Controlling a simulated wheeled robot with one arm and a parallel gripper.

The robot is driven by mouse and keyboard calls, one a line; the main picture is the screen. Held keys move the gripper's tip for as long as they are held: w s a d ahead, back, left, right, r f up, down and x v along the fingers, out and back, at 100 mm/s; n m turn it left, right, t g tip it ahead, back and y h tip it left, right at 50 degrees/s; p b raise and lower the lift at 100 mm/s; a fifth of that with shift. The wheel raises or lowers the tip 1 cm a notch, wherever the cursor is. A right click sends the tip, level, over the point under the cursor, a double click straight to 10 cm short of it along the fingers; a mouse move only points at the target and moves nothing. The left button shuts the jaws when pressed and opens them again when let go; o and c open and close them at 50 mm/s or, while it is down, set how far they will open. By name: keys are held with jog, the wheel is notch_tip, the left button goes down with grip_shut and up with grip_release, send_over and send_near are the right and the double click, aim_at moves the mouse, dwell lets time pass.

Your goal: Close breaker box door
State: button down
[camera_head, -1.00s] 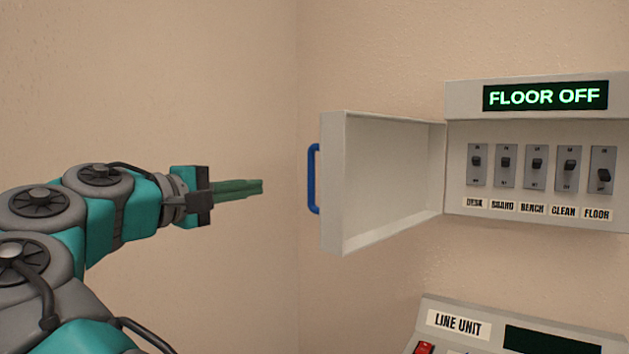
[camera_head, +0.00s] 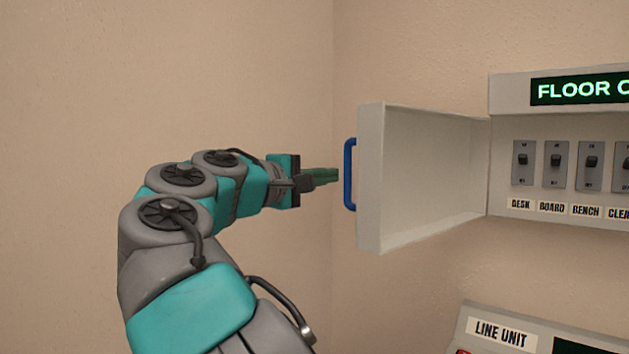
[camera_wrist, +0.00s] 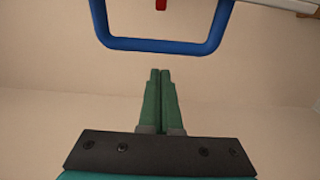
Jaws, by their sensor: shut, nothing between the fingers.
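The breaker box door (camera_head: 420,165) stands swung open to the left of the breaker box (camera_head: 505,95), its hollow inner side facing me. A blue handle (camera_head: 349,175) is on the door's outer side, at its left edge. My gripper (camera_head: 336,176) is just left of the handle, with its green fingers together and empty, pointing right. In the wrist view the blue handle (camera_wrist: 160,46) spans the top, ahead of the closed fingertips (camera_wrist: 160,72). A small gap shows between fingertips and handle there.
The box holds several switches (camera_head: 555,160) with labels below and a lit display (camera_head: 585,90) above. A line unit panel (camera_head: 500,335) is at the lower right. Bare wall lies left of the door, around my arm.

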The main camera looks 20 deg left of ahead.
jog(key=shift+s+d, duration=0.65)
jog(key=shift+d, duration=0.15)
jog(key=shift+d, duration=0.1)
